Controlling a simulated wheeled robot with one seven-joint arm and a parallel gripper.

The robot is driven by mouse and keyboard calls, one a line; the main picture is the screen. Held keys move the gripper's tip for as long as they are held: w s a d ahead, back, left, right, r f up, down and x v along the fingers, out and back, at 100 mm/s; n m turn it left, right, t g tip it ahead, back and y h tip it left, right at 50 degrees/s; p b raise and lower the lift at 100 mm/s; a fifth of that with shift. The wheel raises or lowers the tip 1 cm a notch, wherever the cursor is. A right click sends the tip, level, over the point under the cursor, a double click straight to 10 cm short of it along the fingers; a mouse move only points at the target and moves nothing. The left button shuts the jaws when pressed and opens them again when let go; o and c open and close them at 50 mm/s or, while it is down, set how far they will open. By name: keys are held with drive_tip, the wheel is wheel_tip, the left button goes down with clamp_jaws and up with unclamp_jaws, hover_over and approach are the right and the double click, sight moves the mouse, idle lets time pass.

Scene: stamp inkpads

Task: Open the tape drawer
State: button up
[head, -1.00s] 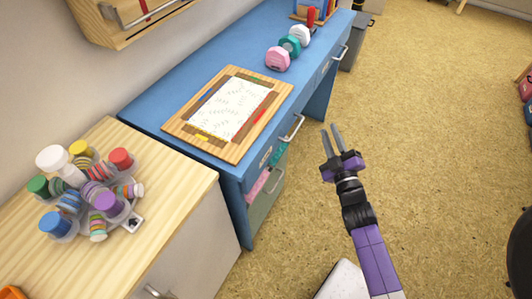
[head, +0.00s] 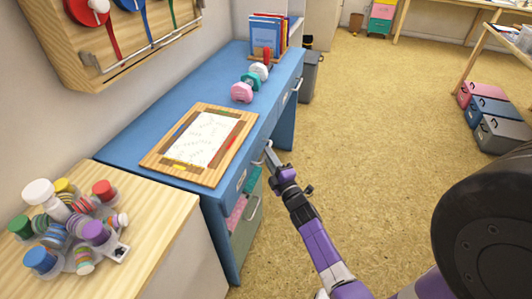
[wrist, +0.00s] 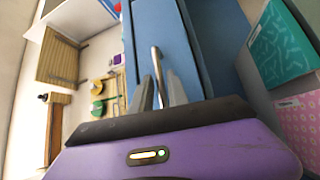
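The blue desk (head: 150,125) stands along the wall, with drawers in its front side. The front of the nearer drawer (wrist: 178,40) shows in the wrist view, with a thin metal bar handle (wrist: 156,62). My gripper (head: 268,150) is at this handle in the head view and hides most of it there. In the wrist view my gripper (wrist: 160,85) is open, one finger on each side of the bar. I cannot tell whether the fingers touch it. The drawer looks shut. A small label (head: 241,180) on the desk front is too small to read.
A wooden cabinet (head: 160,230) adjoins.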

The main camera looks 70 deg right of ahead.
drive_tip(key=shift+x, duration=1.15)
clamp_jaws()
idle(0.6)
